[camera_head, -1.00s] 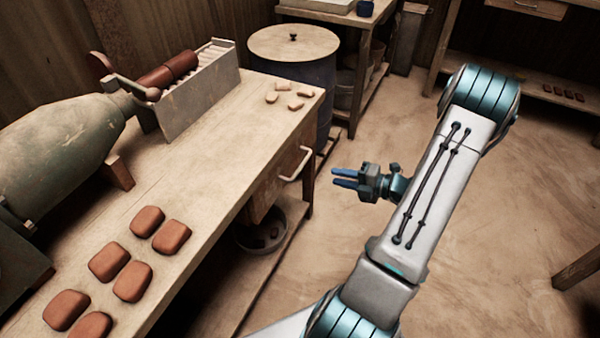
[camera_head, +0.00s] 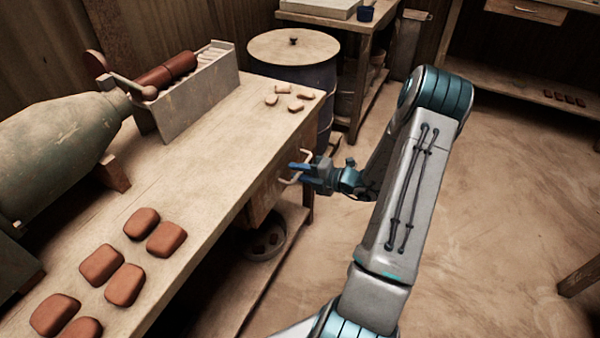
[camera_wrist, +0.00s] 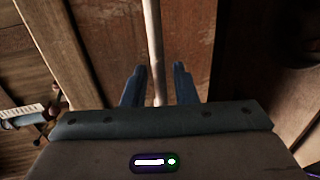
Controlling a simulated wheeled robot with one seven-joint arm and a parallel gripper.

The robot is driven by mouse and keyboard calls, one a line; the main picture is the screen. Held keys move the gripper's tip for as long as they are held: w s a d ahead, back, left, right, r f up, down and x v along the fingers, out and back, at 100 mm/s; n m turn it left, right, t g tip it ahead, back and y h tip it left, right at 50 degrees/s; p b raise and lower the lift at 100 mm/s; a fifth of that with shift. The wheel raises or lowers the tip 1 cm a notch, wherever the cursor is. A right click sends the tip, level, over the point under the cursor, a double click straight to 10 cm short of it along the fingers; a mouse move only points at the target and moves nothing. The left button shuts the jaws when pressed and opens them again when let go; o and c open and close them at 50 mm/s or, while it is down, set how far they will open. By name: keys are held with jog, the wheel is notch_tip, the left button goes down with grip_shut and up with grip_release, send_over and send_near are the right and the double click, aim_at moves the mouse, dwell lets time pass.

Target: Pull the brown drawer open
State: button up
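The brown drawer (camera_head: 266,190) sits under the worktop of the long table and looks shut. Its pale bar handle (camera_head: 307,155) stands out from the front. My gripper (camera_head: 294,172) is at the handle, with its fingers pointing at the drawer front. In the wrist view the handle bar (camera_wrist: 154,50) runs between the two blue fingers (camera_wrist: 158,88), with a gap visible on both sides. The gripper is open around the bar. The wrist view also shows the brown drawer front (camera_wrist: 185,40) behind the bar.
A bowl (camera_head: 265,243) stands on the shelf below the drawer. A lidded barrel (camera_head: 295,48) stands beyond the table. The floor to the right is open.

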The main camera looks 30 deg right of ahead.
jog(key=shift+c, duration=0.4)
grip_shut()
jog(key=shift+d, duration=0.1)
jog(key=f+p+v, duration=0.2)
jog(key=p+v, duration=0.2)
jog(key=v, duration=0.9)
jog(key=s+f+p+v, duration=0.1)
jog(key=f+p+v, duration=0.2)
jog(key=v, duration=0.9)
jog(key=shift+s+d+p, duration=0.35)
jog(key=shift+d+p, duration=0.15)
jog(key=shift+p, duration=0.1)
jog(key=shift+f, duration=0.15)
jog(key=shift+o, duration=0.4)
grip_release()
